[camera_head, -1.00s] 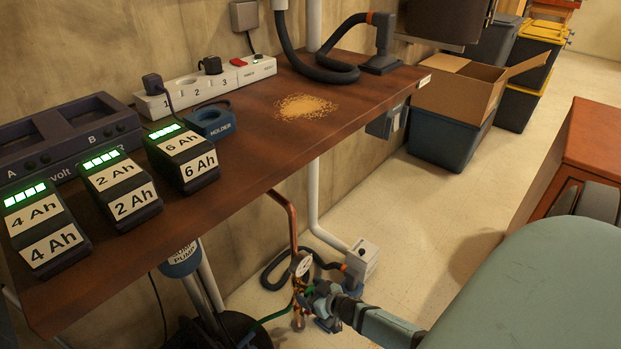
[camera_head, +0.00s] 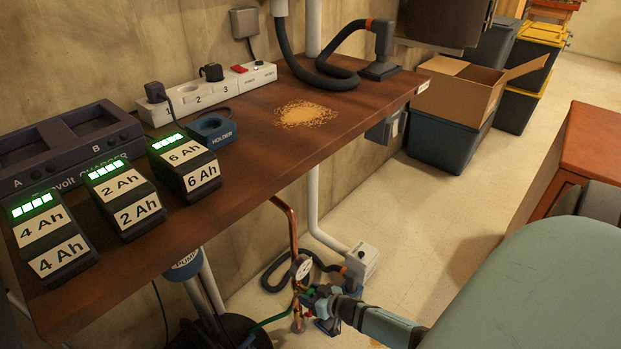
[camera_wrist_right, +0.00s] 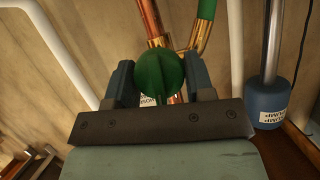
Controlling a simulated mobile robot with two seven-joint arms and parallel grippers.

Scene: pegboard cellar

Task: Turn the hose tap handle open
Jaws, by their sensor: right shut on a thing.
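The hose tap is on a copper pipe (camera_head: 292,226) below the bench edge. In the right wrist view its green handle (camera_wrist_right: 158,78) sits between my fingers, and the copper pipe (camera_wrist_right: 153,22) and green hose (camera_wrist_right: 204,24) lie beyond it. My right gripper (camera_head: 312,298) is at the tap and shut on the handle. It also shows in the right wrist view (camera_wrist_right: 160,84), with one finger on each side of the handle. In the head view the gripper largely hides the handle. My left gripper is not in view.
A wooden bench (camera_head: 250,140) with battery packs (camera_head: 130,205) stands above the tap. A white round tag or dial (camera_head: 304,268) is just above my gripper. A vacuum hose (camera_head: 272,268) and white box (camera_head: 361,262) are close behind. A blue pump (camera_wrist_right: 265,104) stands beside the tap.

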